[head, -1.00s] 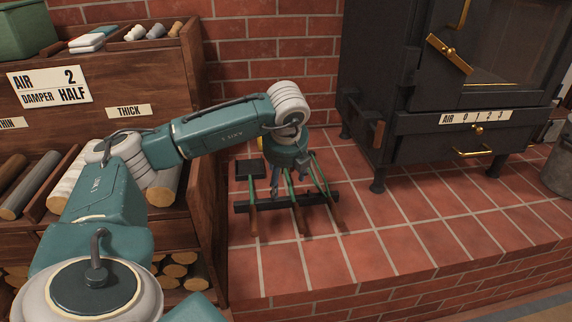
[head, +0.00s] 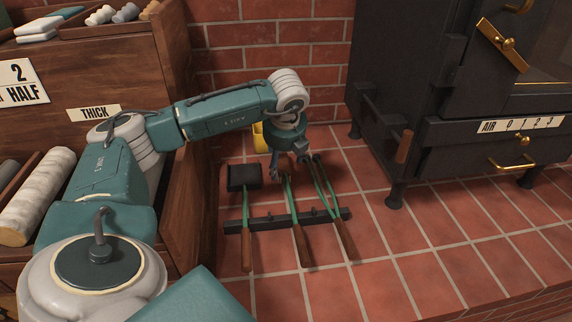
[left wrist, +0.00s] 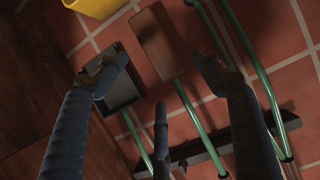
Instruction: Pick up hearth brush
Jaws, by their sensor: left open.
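The hearth brush has a brown block head, a green shaft and a brown wooden handle (head: 302,245). It lies across a dark rack bar (head: 262,223) on the tile hearth, between a shovel and tongs. My left gripper (head: 289,170) is open above the brush head, hiding part of it in the head view. In the left wrist view the brush head (left wrist: 160,42) shows between and beyond the spread fingers of the gripper (left wrist: 155,75). Nothing is held. My right gripper is in neither view.
A black shovel (head: 243,178) lies left of the brush and green tongs (head: 322,186) lie right. A yellow container (head: 259,135) stands behind the gripper. The wooden shelf unit (head: 190,205) is close on the left, the black stove (head: 400,110) on the right. Front tiles are clear.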

